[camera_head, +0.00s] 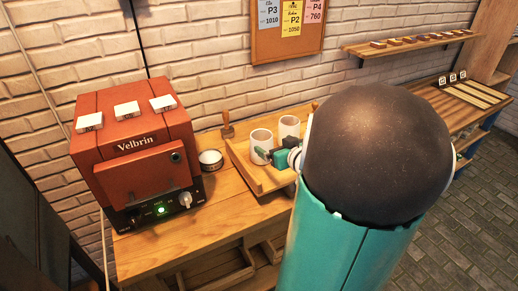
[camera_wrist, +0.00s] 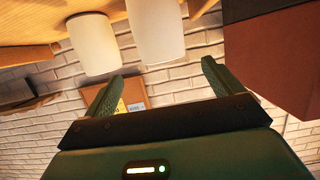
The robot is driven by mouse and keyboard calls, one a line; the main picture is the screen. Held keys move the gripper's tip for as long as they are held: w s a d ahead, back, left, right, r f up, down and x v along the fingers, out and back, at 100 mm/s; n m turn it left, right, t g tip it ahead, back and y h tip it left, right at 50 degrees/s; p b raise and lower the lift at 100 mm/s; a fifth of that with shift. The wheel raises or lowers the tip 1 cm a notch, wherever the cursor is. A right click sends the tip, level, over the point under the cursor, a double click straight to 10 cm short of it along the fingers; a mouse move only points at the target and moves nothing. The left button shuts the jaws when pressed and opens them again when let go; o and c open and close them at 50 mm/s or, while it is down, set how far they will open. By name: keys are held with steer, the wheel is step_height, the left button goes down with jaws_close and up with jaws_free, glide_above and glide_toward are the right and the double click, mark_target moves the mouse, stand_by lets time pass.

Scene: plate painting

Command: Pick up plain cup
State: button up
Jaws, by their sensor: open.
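Two plain white cups stand upright on a wooden tray (camera_head: 270,182): a nearer cup (camera_head: 260,138) at left and a farther cup (camera_head: 289,126) behind it to the right. My gripper (camera_head: 268,156) is open at the near side of the nearer cup, and one finger overlaps its lower part in the head view. The wrist view is upside down. There the nearer cup (camera_wrist: 156,32) lies ahead of the gap between my open fingers (camera_wrist: 161,82). The farther cup (camera_wrist: 93,46) is outside the gap, to the left. Nothing is held.
A red-brown Velbrin oven (camera_head: 135,145) with a lit green light stands left on the wooden table (camera_head: 150,250). A small round tin (camera_head: 210,160) and a wooden-handled stamp (camera_head: 227,127) are between the oven and tray. A brick wall is behind. My arm hides the table's right part.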

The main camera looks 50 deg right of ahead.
mark_target(257, 135)
steer(key=x, duration=0.9)
steer(key=shift+w+a, duration=0.15)
steer(key=shift+a, duration=0.05)
steer(key=shift+c, duration=0.2)
steer(key=c, duration=1.1)
steer(key=shift+c, duration=0.4)
